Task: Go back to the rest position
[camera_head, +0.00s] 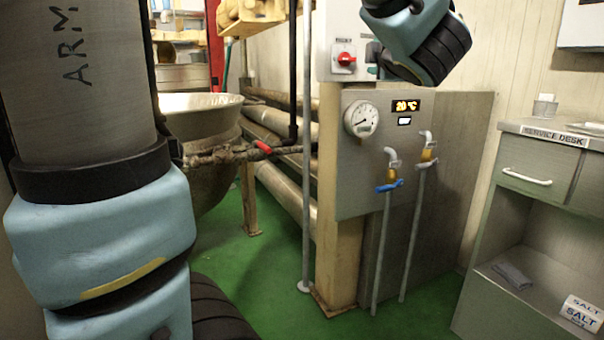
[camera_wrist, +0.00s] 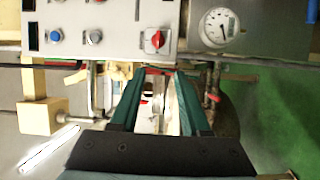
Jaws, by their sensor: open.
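My gripper (camera_wrist: 158,76) is open in the wrist view, its two dark green fingers apart with nothing held between them. Beyond and above the fingers is the control panel (camera_wrist: 110,25) with a red rotary knob (camera_wrist: 154,41). In the head view my arm fills the left side, and a blue and black part of it shows at the top right, in front of the control panel. The gripper's fingers cannot be made out there.
A large metal kettle (camera_head: 200,108) stands behind my arm, with a red-handled pipe valve (camera_head: 263,147). A round gauge (camera_head: 361,118) and a blue-handled tap (camera_head: 389,186) are on the panel. A service desk (camera_head: 522,129) stands at right, with a salt box (camera_head: 581,313). Green floor (camera_head: 262,278) is clear between.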

